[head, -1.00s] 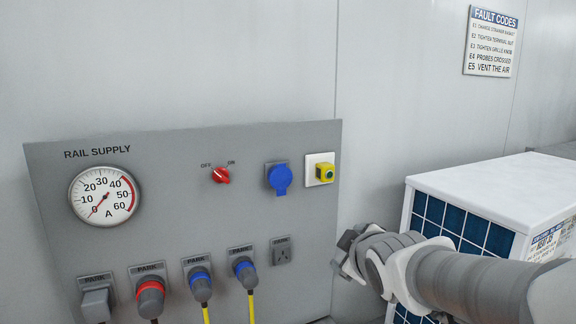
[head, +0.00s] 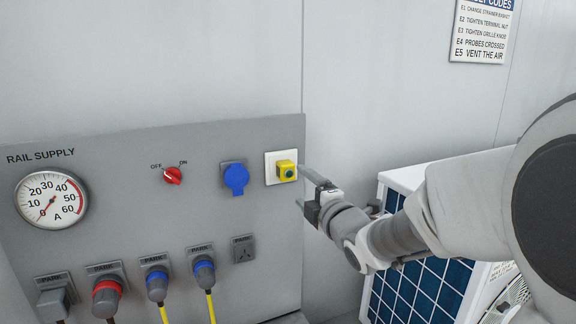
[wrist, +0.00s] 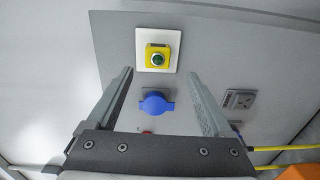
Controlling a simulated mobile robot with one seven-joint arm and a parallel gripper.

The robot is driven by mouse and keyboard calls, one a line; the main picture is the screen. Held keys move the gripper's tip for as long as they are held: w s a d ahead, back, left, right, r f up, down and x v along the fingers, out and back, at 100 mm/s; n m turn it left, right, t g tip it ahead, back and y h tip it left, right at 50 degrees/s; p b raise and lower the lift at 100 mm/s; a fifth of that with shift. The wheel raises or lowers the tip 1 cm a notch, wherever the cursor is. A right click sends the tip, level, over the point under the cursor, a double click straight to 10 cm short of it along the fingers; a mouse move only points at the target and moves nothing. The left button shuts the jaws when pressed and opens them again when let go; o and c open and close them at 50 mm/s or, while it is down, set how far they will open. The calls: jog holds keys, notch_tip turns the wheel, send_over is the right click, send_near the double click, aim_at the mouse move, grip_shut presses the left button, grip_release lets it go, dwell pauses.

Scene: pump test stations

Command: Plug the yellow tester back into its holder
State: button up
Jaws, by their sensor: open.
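The yellow tester (head: 287,171), a small box with a dark round button, sits against a white square plate (head: 271,180) at the panel's upper right. The button looks green in the wrist view, where the tester (wrist: 158,57) shows on its plate (wrist: 144,36). Whether it is fully seated, I cannot tell. My gripper (head: 305,188) is open and empty, just right of the tester in the head view, fingers pointing toward the panel. In the wrist view, my gripper (wrist: 160,74) has its fingertips spread, with the tester beyond and between them, not touched.
A blue capped socket (head: 236,178) and red OFF/ON knob (head: 172,175) are left of the tester. Below are parked plugs (head: 155,283) with yellow cables and an empty PARK socket (head: 243,249). A white unit with a blue grille (head: 419,275) stands at right, behind my arm.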

aim_at(289, 174)
jog(key=shift+w+r+n+y, duration=0.1)
jog(key=shift+w+n+y, duration=0.1)
jog(key=shift+n+y, duration=0.1)
jog(key=x, duration=0.8)
jog(key=shift+w+a, duration=0.2)
jog(key=shift+w, duration=0.2)
jog(key=shift+b, duration=1.2)
dwell(0.9)
jog(key=shift+c, duration=0.2)
grip_shut()
dwell(0.5)
